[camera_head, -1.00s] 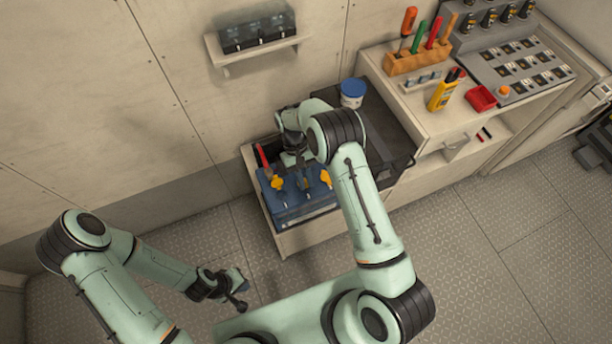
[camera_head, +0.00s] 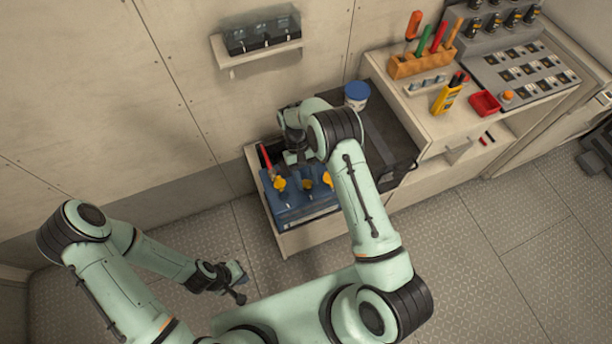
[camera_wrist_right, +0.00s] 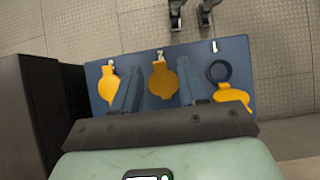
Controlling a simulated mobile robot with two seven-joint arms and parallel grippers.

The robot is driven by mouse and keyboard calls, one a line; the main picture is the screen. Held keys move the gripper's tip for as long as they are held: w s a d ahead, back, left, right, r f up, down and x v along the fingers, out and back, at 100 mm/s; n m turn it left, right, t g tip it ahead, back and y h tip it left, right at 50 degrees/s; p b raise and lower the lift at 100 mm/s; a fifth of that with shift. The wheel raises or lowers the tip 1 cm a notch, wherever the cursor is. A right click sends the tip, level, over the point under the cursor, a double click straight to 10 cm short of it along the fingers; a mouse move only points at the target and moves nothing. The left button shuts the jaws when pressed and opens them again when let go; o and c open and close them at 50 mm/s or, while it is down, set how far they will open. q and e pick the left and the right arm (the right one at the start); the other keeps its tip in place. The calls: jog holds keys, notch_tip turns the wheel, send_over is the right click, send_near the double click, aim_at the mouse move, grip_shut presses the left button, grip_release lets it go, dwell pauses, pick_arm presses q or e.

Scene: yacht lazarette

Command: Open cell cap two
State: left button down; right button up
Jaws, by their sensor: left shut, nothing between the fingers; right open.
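The blue battery (camera_head: 290,212) sits low in the bay by the wall. In the right wrist view its top (camera_wrist_right: 241,62) carries three numbered yellow caps. Cap two (camera_wrist_right: 162,80) is in the middle and lies over its cell. Cap one (camera_wrist_right: 232,96), at the right, is swung off a round dark opening. The left cap (camera_wrist_right: 108,84) lies over its cell. My right gripper (camera_wrist_right: 157,92) is open, with its fingers on either side of cap two; I cannot tell whether they touch it. In the head view, my right arm partly hides the battery. My left gripper (camera_head: 240,286) is shut and empty, away from the battery.
A red-handled thing (camera_head: 265,156) stands at the battery's back left. A blue-lidded tub (camera_head: 357,94) stands behind my right arm. A wall shelf (camera_head: 262,54) is above. Floor in front is clear.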

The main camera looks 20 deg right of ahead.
jog(key=v, duration=1.3)
jog(key=shift+w+r, duration=0.15)
jog(key=shift+r, duration=0.05)
jog(key=shift+f, duration=0.1)
